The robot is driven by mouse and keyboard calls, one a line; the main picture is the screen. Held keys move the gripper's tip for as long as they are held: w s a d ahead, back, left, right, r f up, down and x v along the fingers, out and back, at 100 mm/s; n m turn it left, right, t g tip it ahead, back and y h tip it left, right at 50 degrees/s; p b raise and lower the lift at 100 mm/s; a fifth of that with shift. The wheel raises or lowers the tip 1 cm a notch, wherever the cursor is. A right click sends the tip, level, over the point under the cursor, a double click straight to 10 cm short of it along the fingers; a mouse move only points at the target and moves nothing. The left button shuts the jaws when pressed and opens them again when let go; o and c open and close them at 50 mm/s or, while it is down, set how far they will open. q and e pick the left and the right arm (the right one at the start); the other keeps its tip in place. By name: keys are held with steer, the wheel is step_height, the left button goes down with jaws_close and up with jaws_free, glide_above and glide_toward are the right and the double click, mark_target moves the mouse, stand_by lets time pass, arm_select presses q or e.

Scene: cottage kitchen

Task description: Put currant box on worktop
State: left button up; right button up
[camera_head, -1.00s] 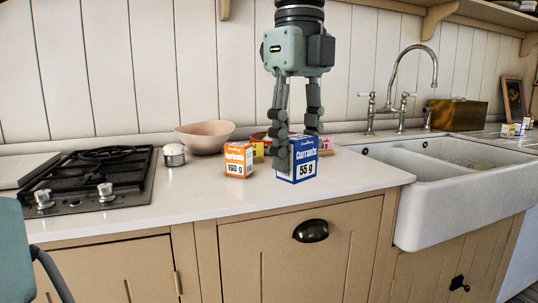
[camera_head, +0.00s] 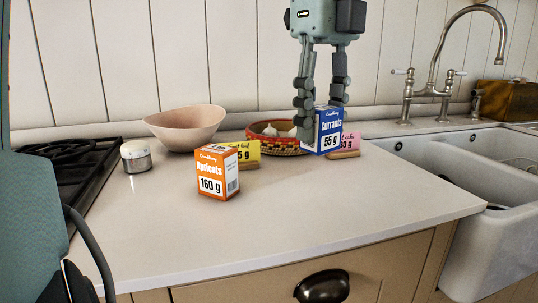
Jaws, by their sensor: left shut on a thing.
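The currant box (camera_head: 329,141), blue and white and marked "Currants 55 g", is in my left gripper (camera_head: 320,110). The gripper comes down from the top of the head view, its fingers shut on the box. The box looks upright and slightly turned, at the back of the worktop (camera_head: 300,205), in front of a pink card (camera_head: 350,141). I cannot tell whether its base touches the worktop. My right gripper is not in view.
An orange apricot box (camera_head: 217,173) stands left of centre, with a yellow card (camera_head: 245,150) behind it. A patterned basket (camera_head: 275,144), pink bowl (camera_head: 186,127) and small jar (camera_head: 136,156) stand behind. The hob (camera_head: 75,170) is left, the sink (camera_head: 480,220) right. The front worktop is clear.

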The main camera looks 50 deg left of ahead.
arm_select(q)
steer(key=shift+w+a, duration=0.15)
steer(key=shift+w, duration=0.1)
steer(key=shift+w+a+f, duration=0.15)
steer(key=shift+w+a, duration=0.05)
steer(key=shift+a, duration=0.1)
steer(key=a+f, duration=0.2)
steer(key=a, duration=0.1)
steer(key=w+a+f, duration=0.1)
steer(key=a+f, duration=0.1)
steer(key=a, duration=0.2)
steer(key=w+a+f+p, duration=0.1)
steer(key=a+f, duration=0.1)
steer(key=a, duration=0.1)
steer(key=shift+w+a+f, duration=0.2)
steer(key=shift+w, duration=0.05)
steer(key=shift+a+f, duration=0.15)
step_height(320, 180, down, 4)
steer(key=shift+r, duration=0.1)
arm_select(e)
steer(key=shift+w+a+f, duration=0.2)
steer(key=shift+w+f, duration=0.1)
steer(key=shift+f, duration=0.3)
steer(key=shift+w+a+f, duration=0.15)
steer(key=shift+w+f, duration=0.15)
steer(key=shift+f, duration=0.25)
